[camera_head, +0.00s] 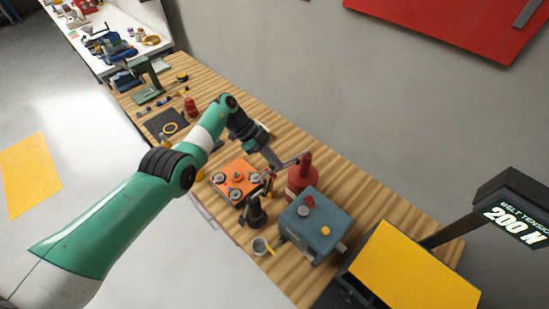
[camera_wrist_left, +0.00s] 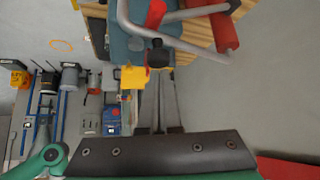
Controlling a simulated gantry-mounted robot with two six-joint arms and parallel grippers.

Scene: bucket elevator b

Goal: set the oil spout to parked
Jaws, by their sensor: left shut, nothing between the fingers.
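My left gripper (camera_head: 275,161) is above the bench, between the orange plate (camera_head: 228,173) and a red oil can (camera_head: 301,181). Its two grey fingers (camera_wrist_left: 158,76) are shut and empty in the left wrist view. A bent grey tube (camera_wrist_left: 194,12), with a red cylinder (camera_wrist_left: 222,30) beside it, lies beyond the fingertips. A black knob (camera_wrist_left: 158,54) is just ahead of the fingers; I cannot tell whether they touch. Which part is the oil spout, and its setting, is unclear.
A blue-grey box (camera_head: 326,207) with red and yellow knobs stands right of the can. A small cup (camera_head: 260,246) sits at the bench's front edge. A yellow panel (camera_head: 405,275) and a tension display (camera_head: 515,220) are at the right. Bare wood (camera_head: 362,199) lies behind the box.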

